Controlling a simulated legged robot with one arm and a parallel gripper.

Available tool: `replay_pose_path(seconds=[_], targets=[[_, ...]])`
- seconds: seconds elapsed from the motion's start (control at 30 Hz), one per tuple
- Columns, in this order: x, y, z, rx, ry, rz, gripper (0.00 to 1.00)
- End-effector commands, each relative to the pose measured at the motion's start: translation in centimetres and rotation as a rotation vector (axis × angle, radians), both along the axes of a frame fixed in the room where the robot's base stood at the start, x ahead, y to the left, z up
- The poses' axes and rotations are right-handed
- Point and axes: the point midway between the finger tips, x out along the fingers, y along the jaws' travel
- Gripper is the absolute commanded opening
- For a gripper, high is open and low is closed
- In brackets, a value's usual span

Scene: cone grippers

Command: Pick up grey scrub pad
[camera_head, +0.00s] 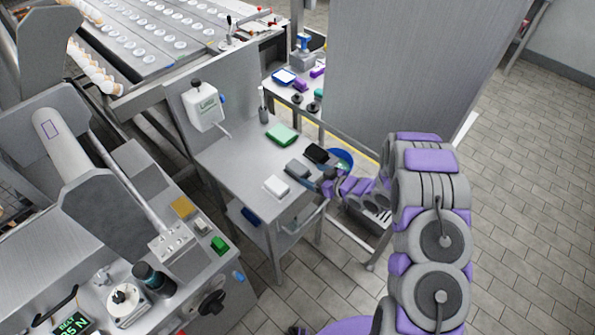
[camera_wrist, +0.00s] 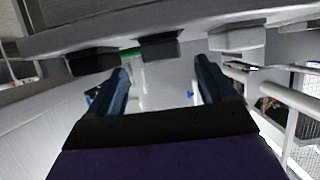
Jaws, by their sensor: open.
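The grey scrub pad (camera_head: 297,168) lies flat near the right edge of the metal table, between a black pad (camera_head: 316,153) and a white pad (camera_head: 276,187). My gripper (camera_head: 322,181) is just right of it at the table edge, seen small. The grey pad (camera_wrist: 160,47) shows between and beyond the fingertips, with the black pad (camera_wrist: 92,62) to the left and the white pad (camera_wrist: 237,39) to the right.
A lower shelf holds a dark blue item (camera_head: 251,216).

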Motion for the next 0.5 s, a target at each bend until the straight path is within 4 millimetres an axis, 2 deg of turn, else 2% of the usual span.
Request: replay_pose_path(seconds=[0.27, 0.5], targets=[[1.0, 1.6, -0.8, 0.002, 0.001, 0.001, 0.83], [2.9, 4.1, -2.1, 0.000, 0.001, 0.002, 0.83]])
